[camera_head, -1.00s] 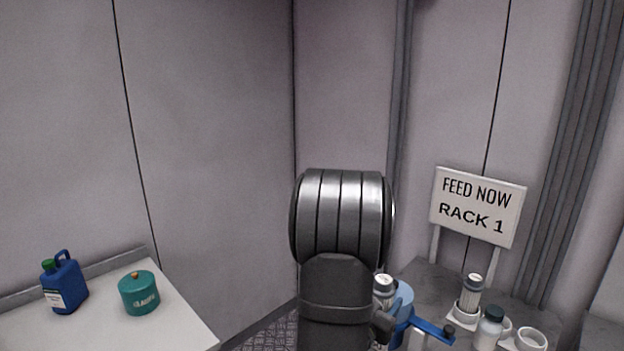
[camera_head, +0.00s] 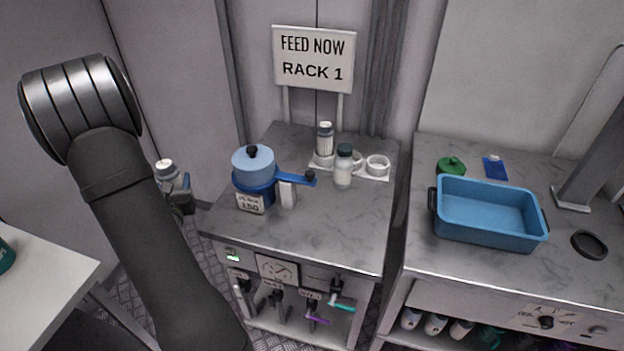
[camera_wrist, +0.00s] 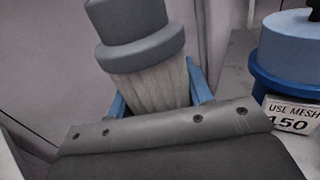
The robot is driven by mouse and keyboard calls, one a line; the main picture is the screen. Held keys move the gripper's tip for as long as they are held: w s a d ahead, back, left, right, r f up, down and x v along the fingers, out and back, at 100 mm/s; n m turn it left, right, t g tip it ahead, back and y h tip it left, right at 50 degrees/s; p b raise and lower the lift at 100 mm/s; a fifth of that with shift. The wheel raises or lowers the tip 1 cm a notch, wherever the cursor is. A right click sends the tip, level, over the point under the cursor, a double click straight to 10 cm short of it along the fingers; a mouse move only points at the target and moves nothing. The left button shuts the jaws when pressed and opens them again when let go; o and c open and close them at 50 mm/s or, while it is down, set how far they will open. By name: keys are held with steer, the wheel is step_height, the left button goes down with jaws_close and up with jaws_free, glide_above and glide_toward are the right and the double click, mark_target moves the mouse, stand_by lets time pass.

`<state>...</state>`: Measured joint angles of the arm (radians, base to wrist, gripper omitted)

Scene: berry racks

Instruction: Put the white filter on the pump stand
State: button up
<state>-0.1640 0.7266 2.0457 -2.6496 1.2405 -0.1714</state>
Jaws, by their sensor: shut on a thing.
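My gripper (camera_wrist: 160,98) is shut on a white pleated filter (camera_wrist: 148,86) with a grey, stepped end. The filter stands between the blue fingers, slightly tilted, in the wrist view. In the head view the filter's white top (camera_head: 166,165) shows above my gripper (camera_head: 177,188), left of the grey counter. A similar grey-and-white cartridge (camera_head: 325,140) stands in a white holder (camera_head: 364,172) at the back of that counter. The holder also has an empty-looking white ring (camera_head: 377,164). I cannot tell for sure which piece is the pump stand.
A blue lidded pot (camera_head: 255,184) with a handle and mesh label stands at the counter's left front. A dark-capped white bottle (camera_head: 343,170) stands by the holder. A "RACK 1" sign (camera_head: 313,58) rises behind. A blue tub (camera_head: 488,236) sits on the right counter.

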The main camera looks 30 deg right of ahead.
step_height(320, 180, up, 12)
steer(key=shift+r, duration=0.2)
steer(key=s+d+m+g+h, duration=0.2)
steer(key=s+d+m+h, duration=0.15)
steer(key=d, duration=0.85)
steer(key=s+d+m+g+h, duration=0.25)
steer(key=s+d+h, duration=0.2)
steer(key=d, duration=0.75)
steer(key=s+d+m+g+h, duration=0.2)
steer(key=s+d+m+g, duration=0.3)
steer(key=s+d, duration=0.65)
steer(key=s+d+m+g+h, duration=0.3)
steer(key=s+d+g, duration=0.45)
steer(key=s, duration=0.75)
step_height(320, 180, down, 11)
steer(key=d+t, duration=0.1)
steer(key=d, duration=0.1)
steer(key=shift+w+a+f, duration=0.35)
steer(key=shift+w+f, duration=1.45)
steer(key=shift+f, duration=0.05)
steer(key=shift+w+a+f, duration=0.3)
steer(key=shift+w+f, duration=1.55)
steer(key=shift+f, duration=0.05)
steer(key=shift+w+a+f, duration=0.35)
steer(key=shift+w+f, duration=1.45)
steer(key=shift+f, duration=0.05)
steer(key=shift+f, duration=0.15)
